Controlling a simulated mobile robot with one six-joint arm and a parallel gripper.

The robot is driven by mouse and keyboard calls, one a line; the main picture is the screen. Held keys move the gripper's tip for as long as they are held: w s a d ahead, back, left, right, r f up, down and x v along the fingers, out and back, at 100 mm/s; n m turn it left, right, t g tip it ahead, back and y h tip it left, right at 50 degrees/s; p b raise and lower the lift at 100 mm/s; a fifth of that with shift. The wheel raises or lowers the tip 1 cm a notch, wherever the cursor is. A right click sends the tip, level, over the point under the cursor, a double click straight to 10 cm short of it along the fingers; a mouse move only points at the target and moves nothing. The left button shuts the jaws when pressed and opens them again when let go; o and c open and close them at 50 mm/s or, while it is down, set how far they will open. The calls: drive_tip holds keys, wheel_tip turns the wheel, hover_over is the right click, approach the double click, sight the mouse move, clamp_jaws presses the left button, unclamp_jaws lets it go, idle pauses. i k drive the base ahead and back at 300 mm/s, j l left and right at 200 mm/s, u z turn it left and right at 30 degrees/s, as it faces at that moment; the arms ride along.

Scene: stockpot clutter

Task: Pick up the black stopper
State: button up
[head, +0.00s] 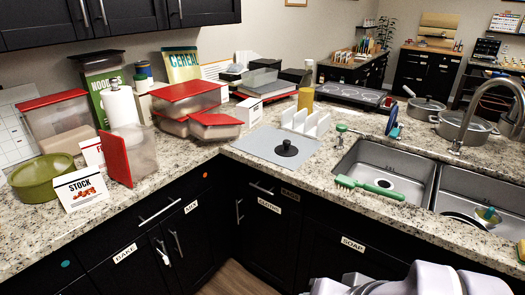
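The black stopper (287,150) is a round disc with a small knob on top. It lies on a grey mat (255,143) on the granite counter, near the counter's front edge and left of the sink. Nothing touches it from above. Pale parts of my own arm show at the bottom right, well apart from the stopper. I cannot make out my gripper or its fingers in the head view.
A white rack (304,122) stands behind the stopper. A green-handled brush (369,188) lies across the front rim of the sink (386,166). Red-lidded containers (215,125) crowd the left. The mat is bare around the stopper.

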sight(287, 150)
drive_tip(key=i+j+z, duration=0.25)
drive_tip(key=i+j, duration=0.3)
drive_tip(key=i, duration=0.15)
drive_tip(key=i+j+z, duration=0.25)
drive_tip(key=i+j, duration=0.4)
drive_tip(key=i+j+z, duration=0.25)
drive_tip(key=i+j, duration=0.3)
drive_tip(key=j, duration=0.2)
